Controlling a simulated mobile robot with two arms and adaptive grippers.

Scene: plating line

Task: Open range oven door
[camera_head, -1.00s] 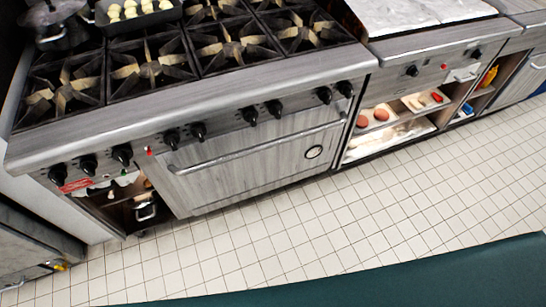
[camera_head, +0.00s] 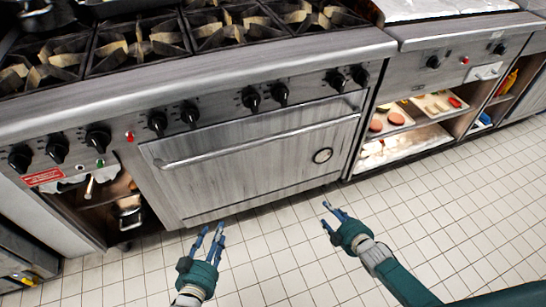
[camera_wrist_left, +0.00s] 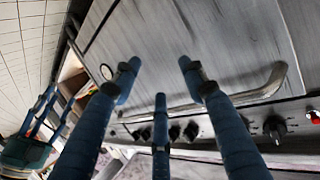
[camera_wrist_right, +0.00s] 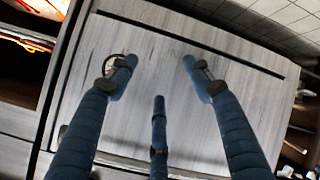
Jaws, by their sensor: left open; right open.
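The range oven door (camera_head: 250,165) is a grey metal panel, shut, with a long horizontal handle (camera_head: 255,143) along its top and a round dial (camera_head: 322,155) at its right. My left gripper (camera_head: 209,232) is open and empty in front of the door's lower edge, fingers pointing up toward it. In the left wrist view the door (camera_wrist_left: 215,45) and the curved end of its handle (camera_wrist_left: 265,85) lie beyond the fingers, apart from them. My right gripper (camera_head: 334,212) is open and empty, low in front of the door's right end. The door panel (camera_wrist_right: 180,70) fills the right wrist view.
Black knobs (camera_head: 250,98) line the front above the door, under the burners (camera_head: 140,45). An open shelf with pots (camera_head: 130,212) is left of the door. Shelves with food trays (camera_head: 390,120) are at right. The tiled floor (camera_head: 285,265) in front is clear.

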